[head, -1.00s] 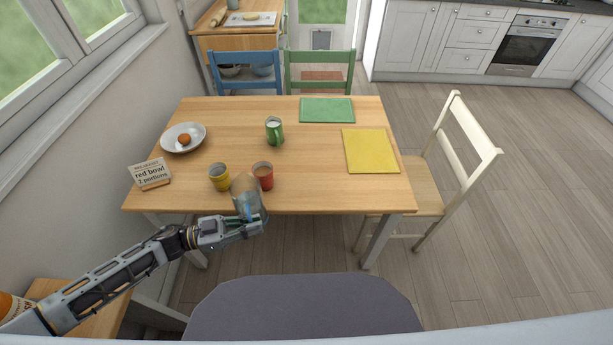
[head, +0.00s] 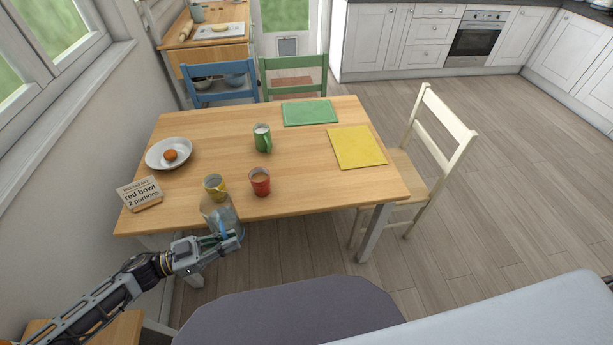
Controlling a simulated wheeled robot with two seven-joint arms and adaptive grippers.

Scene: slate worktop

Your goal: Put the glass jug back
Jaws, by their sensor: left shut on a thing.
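The glass jug (head: 213,207) is clear with a blue handle, at the near left edge of the wooden table (head: 310,185). My left gripper (head: 228,238) is shut on the jug at its handle side. The jug looks upright and overlaps the table edge in the picture; I cannot tell whether its base touches anything. My right gripper is not in view.
Green (head: 310,113) and yellow (head: 357,146) mats lie to the right. A cream chair (head: 425,160) stands right. The table's middle is clear.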

